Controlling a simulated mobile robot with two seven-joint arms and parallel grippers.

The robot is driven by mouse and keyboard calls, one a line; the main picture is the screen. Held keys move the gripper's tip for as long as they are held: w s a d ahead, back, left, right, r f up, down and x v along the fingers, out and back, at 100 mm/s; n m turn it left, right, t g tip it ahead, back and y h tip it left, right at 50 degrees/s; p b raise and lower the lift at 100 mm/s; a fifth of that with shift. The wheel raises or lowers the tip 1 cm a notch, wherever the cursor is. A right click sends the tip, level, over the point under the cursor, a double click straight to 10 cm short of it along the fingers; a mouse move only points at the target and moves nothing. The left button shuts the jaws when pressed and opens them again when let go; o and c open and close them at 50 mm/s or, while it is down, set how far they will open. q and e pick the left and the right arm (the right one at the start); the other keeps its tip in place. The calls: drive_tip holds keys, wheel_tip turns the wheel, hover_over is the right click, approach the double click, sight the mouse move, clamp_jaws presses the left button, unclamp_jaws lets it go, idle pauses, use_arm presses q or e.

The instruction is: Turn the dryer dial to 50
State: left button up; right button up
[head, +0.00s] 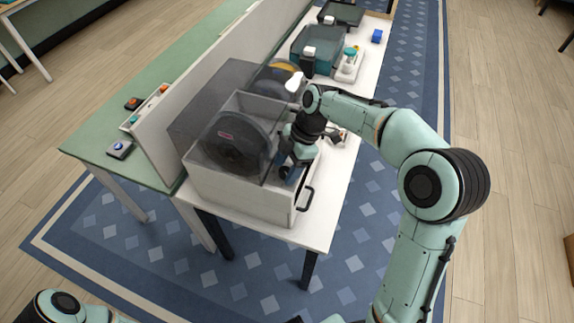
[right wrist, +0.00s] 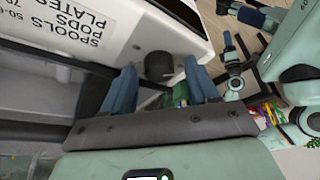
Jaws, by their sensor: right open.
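The dryer (head: 240,203) is a white box with a clear grey lid on the white table, and a large dark spool (head: 235,140) shows inside it. In the right wrist view its white panel (right wrist: 110,35) carries printed lines reading SPOOLS, PODS and PLATES with partly cut-off numbers. The dial (right wrist: 158,66) is a dark round knob on that panel; its setting cannot be read. My right gripper (head: 288,172) is at the dryer's right side. In the right wrist view its blue fingers (right wrist: 161,80) are apart, one on each side of the dial; contact cannot be told. My left gripper is out of view.
A black handle (head: 306,200) sticks out of the dryer near my right gripper. Behind stand a teal box (head: 318,52) and a blue roll (head: 377,36). An upright divider (head: 190,75) separates the white table from a green table (head: 95,140).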

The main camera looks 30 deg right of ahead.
drive_tip(key=c, duration=1)
drive_tip(key=shift+s+m+t+b, duration=0.1)
drive_tip(key=shift+m+t+b, duration=0.2)
drive_tip(key=shift+m+b, duration=0.45)
drive_tip(key=shift+m+t+b, duration=0.5)
drive_tip(key=shift+m+b, duration=0.25)
drive_tip(key=shift+m, duration=0.5)
drive_tip(key=m+h+b, duration=0.1)
drive_tip(key=m, duration=0.1)
drive_tip(key=shift+s+m+t, duration=0.1)
drive_tip(key=shift+m+t, duration=0.2)
drive_tip(key=shift+t, duration=0.1)
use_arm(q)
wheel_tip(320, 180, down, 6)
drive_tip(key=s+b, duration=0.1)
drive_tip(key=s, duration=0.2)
use_arm(e)
drive_tip(key=shift+a+m+t+h, duration=0.1)
drive_tip(key=shift+m+t+h, duration=0.3)
drive_tip(key=shift+m, duration=1.1)
drive_tip(key=o, duration=1)
